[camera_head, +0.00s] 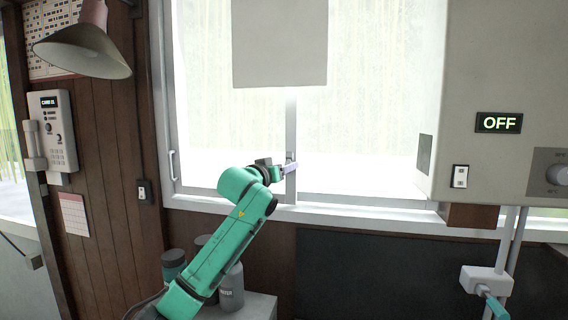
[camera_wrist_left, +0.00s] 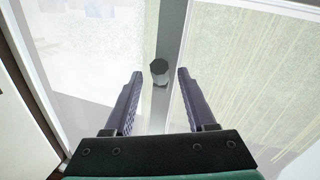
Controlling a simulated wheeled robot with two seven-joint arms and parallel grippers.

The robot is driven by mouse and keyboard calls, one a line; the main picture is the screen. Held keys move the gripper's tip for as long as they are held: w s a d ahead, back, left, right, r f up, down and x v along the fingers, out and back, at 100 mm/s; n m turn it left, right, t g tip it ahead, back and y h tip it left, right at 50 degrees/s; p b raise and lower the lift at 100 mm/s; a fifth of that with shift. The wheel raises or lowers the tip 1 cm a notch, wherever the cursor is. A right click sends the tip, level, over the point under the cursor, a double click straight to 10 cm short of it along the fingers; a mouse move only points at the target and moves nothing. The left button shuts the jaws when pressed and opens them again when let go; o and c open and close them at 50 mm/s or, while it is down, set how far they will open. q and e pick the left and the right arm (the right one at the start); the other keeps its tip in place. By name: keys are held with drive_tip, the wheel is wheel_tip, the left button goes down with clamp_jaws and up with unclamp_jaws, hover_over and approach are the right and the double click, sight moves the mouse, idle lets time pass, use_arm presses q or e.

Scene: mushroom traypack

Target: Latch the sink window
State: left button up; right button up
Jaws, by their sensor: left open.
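The sink window has a pale frame (camera_head: 291,130) with an upright bar where its panes meet. My left arm reaches up from below, and my left gripper (camera_head: 290,168) is at this bar, low on the window. In the left wrist view, my left gripper (camera_wrist_left: 160,73) is open, with its two dark fingers apart. A small dark, faceted knob (camera_wrist_left: 159,67) on the grey upright bar (camera_wrist_left: 171,35) shows between the fingertips. The fingers appear clear of the knob on both sides. In the head view the gripper largely hides the knob. My right gripper is out of view.
A pale blind (camera_head: 279,45) hangs over the window's upper middle. A window handle (camera_head: 172,165) is at the left frame. A large grey box with an OFF display (camera_head: 499,123) stands at right. A grey bottle (camera_head: 232,290) and other containers stand beside my arm below the sill (camera_head: 350,213).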

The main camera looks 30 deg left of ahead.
use_arm(q)
drive_tip(key=shift+s, duration=0.1)
drive_tip(key=shift+c, duration=0.3)
clamp_jaws()
drive_tip(key=t+b, duration=0.2)
drive_tip(key=b, duration=0.1)
drive_tip(key=shift+w+f+m, duration=0.25)
drive_tip(key=shift+f+m, duration=0.05)
drive_tip(key=shift+f, duration=0.05)
drive_tip(key=shift+c, duration=0.3)
unclamp_jaws()
drive_tip(key=shift+o, duration=0.6)
drive_tip(key=shift+w+a+f, duration=0.1)
drive_tip(key=shift+w, duration=0.1)
